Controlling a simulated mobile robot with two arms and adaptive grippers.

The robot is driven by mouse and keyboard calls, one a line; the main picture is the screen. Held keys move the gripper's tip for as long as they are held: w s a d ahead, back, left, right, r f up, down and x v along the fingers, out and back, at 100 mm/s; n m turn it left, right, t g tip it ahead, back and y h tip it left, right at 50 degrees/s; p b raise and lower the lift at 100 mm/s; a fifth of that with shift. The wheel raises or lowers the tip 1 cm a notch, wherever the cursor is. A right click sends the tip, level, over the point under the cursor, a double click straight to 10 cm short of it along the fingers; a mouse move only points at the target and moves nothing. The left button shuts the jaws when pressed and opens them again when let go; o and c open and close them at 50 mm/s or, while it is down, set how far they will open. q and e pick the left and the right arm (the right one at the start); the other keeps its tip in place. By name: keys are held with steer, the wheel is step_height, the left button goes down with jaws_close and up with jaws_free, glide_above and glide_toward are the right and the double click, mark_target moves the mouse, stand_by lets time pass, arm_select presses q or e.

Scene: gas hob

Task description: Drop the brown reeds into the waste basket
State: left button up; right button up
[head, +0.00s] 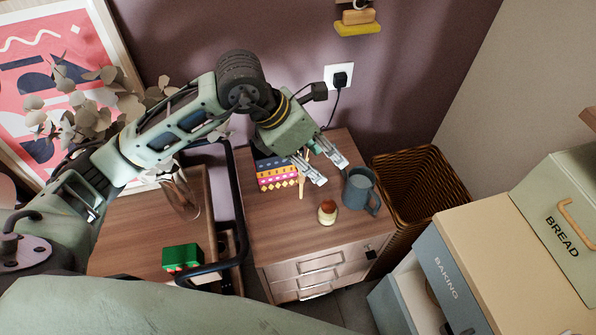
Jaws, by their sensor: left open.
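My left gripper (330,172) is over the wooden drawer cabinet, with its two fingers apart and pointing down to the right. Thin tan sticks (301,187), which look like the brown reeds, show beside the left finger and partly behind it. I cannot tell whether the finger touches them. The brown wicker waste basket (432,165) stands on the floor right of the cabinet, and its inside looks dark. My right gripper is not in view.
A blue-grey mug (358,190) and a small brown-topped jar (327,212) stand on the cabinet (285,232) near the gripper. Colourful patterned boxes (274,174) lie left of the sticks. A bread bin (562,215) stands at the right. A plugged-in cord hangs behind.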

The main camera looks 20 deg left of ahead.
mark_target(300, 152)
arm_select(q)
steer(key=w+a+r+n+y, duration=0.1)
steer(key=a+n+y, duration=0.15)
steer(key=a, duration=0.45)
steer(key=shift+y, duration=0.25)
steer(key=x, duration=0.2)
steer(key=p+x, duration=0.1)
steer(key=x, duration=0.3)
steer(key=shift+w+d+f+p, duration=0.2)
steer(key=shift+w+f+p, duration=0.1)
steer(key=shift+w, duration=0.2)
steer(key=shift+w+f+t, duration=0.1)
steer(key=shift+f+t, duration=0.1)
steer(key=shift+t, duration=0.1)
steer(key=shift+c, duration=0.4)
steer(key=c, duration=0.7)
steer(key=shift+c, duration=0.5)
steer(key=shift+r, duration=0.15)
